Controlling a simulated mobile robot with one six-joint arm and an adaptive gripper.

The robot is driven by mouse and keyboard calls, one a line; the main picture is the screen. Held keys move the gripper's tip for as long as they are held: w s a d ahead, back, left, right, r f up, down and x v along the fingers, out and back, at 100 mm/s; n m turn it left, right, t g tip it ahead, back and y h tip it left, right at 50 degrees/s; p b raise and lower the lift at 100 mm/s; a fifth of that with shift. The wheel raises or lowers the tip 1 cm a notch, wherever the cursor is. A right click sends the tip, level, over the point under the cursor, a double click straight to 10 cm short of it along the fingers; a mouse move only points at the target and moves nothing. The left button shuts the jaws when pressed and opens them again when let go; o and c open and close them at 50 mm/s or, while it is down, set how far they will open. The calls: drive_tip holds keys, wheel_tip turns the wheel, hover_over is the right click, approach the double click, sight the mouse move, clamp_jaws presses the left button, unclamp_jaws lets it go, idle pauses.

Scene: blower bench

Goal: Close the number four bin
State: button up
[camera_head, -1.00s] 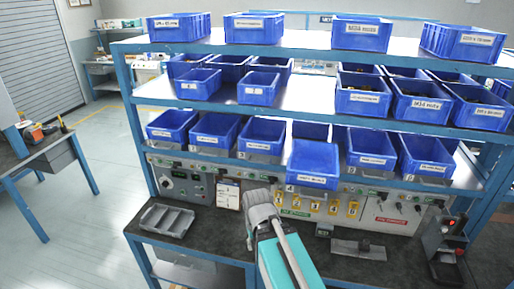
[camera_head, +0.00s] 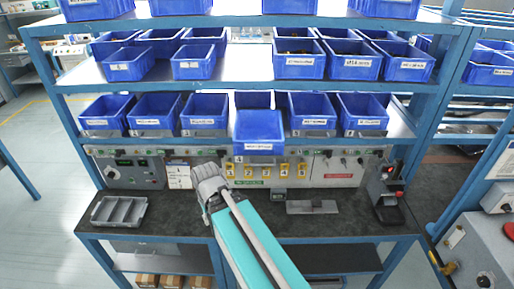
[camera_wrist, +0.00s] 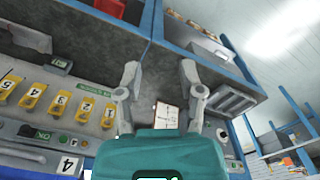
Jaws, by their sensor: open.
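The number four bin (camera_head: 258,126) is a blue open-topped bin in the lower bin row in the head view. It stands pulled out toward me, forward of its neighbours, with a "4" tag (camera_head: 238,159) by its lower left corner. In the wrist view a "4" tag (camera_wrist: 68,166) shows at the bottom left; the bin itself is not clear there. My gripper (camera_wrist: 160,80) is open and empty, its two grey fingers spread apart. In the head view my arm reaches up to the left of and below the bin, apart from it; the fingers are hidden there.
Blue bins stand close on both sides, such as the left neighbour (camera_head: 205,112). Below are a control panel with yellow tags (camera_head: 230,172) and a clipboard (camera_head: 179,176).

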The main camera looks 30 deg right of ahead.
drive_tip(key=shift+f, duration=0.2)
drive_tip(key=c, duration=0.4)
drive_tip(key=shift+f+b, duration=0.3)
drive_tip(key=shift+b, duration=0.2)
drive_tip(key=shift+c, duration=1.4)
wheel_tip(320, 180, down, 9)
drive_tip(key=b, duration=0.9)
drive_tip(key=shift+s, duration=0.1)
clamp_jaws()
